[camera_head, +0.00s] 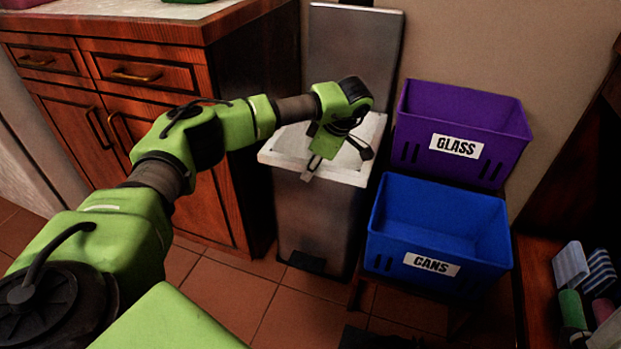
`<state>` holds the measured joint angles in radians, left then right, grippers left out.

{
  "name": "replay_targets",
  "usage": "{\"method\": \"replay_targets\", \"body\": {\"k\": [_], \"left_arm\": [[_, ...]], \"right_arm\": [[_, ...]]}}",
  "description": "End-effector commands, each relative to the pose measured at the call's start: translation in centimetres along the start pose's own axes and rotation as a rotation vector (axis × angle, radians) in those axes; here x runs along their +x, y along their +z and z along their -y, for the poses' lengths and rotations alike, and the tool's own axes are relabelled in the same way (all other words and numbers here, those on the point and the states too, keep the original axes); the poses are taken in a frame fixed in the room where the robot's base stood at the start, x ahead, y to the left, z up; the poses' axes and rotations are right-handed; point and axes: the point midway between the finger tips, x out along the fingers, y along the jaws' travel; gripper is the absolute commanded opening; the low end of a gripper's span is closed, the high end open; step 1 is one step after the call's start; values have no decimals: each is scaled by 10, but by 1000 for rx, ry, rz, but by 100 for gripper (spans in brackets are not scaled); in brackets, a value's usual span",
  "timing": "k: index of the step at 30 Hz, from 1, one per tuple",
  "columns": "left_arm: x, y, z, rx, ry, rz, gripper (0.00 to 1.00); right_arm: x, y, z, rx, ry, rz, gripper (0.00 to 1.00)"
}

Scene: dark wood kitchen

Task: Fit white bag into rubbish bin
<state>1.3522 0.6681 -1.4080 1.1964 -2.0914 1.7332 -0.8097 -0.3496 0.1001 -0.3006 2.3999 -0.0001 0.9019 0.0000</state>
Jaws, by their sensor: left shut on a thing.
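The rubbish bin (316,220) is a tall grey metal box between the wooden cabinet and the crates. Its lid (352,48) stands open at the back. The white bag (285,155) sits at the bin's mouth, with a white edge showing around the rim. My left arm reaches in from the left, and its left gripper (337,164) points down over the bin's mouth. The left gripper is shut on the white bag; the exact grip is small and partly hidden by the gripper. The bag's lower part is hidden inside the bin. My right gripper is out of view.
A purple crate (415,135) marked GLASS and a blue crate (400,245) marked CANS stand right of the bin. A wooden cabinet (200,120) is at the left. Small items lie on a wooden surface (535,285) at lower right. Tiled floor (230,300) shows in front.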

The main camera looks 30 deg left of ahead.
Motion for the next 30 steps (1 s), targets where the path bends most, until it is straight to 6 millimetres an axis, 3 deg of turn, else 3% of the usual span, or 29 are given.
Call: {"method": "replay_targets", "body": {"k": [1,3,18,19,20,30], "left_arm": [[14,6,2,1,-2,-1,0],[21,9,2,0,0,-1,0],[27,12,3,1,0,0,0],[27,11,3,1,1,0,24],[27,11,3,1,1,0,32],[26,11,3,1,1,0,34]], "right_arm": [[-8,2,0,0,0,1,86],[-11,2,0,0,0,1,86],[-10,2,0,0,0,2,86],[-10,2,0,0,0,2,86],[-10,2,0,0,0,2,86],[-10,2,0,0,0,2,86]]}}
